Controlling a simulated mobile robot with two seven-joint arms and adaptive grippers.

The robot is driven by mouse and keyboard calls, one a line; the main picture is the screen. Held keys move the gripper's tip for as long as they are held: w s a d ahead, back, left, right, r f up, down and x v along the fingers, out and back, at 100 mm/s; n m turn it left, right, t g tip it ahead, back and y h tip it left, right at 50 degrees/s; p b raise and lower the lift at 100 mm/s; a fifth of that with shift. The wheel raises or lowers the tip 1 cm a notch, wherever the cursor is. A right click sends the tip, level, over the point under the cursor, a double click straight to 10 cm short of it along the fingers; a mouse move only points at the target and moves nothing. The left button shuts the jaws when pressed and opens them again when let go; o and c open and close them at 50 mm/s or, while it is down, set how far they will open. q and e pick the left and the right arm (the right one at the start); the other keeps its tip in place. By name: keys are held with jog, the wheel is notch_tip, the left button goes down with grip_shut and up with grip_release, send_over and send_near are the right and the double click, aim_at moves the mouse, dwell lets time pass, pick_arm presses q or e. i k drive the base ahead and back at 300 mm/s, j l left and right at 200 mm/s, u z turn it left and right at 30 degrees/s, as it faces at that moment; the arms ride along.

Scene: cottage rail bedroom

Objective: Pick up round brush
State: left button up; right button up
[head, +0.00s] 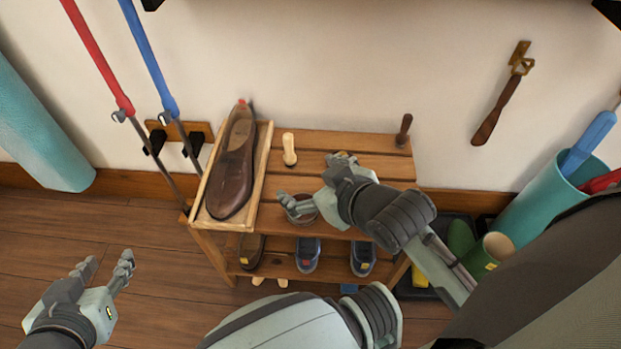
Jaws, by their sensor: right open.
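A small round brown object (303,217) sits at the front edge of the wooden rack's top; I cannot tell for sure if it is the round brush. My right gripper (312,180) is open above the rack top, with one finger over this object and partly hiding it. A pale-handled piece (289,150) and a dark-handled piece (403,130) stand upright on the same top; whether either has a brush head is unclear. My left gripper (108,264) is open and empty above the floor at the lower left.
A brown shoe (233,165) lies in a wooden tray (265,150) on the rack's (345,140) left side. Several shoes stand on the lower shelf. Red and blue poles (147,50) lean at left. A teal bin (530,212) and green boots (490,252) stand right. Floor at left is clear.

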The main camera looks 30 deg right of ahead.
aim_at(289, 158)
jog(key=k+j, duration=0.8)
jog(key=k, duration=0.05)
